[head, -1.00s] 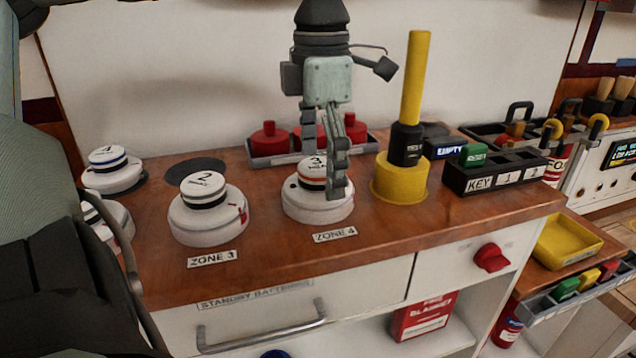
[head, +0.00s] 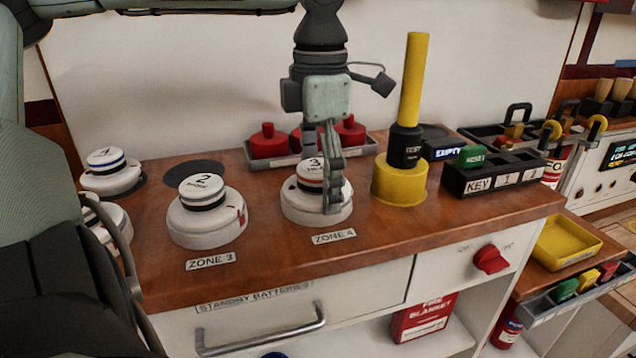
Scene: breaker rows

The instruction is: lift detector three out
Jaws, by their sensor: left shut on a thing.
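My right gripper is not in view.
A yellow pole (head: 413,85) in a yellow cup (head: 399,180) stands close right of detector three. A tray of red caps (head: 268,143) lies behind. The black key rack (head: 497,178) is at right. Bare wood (head: 262,212) lies between detectors two and three.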

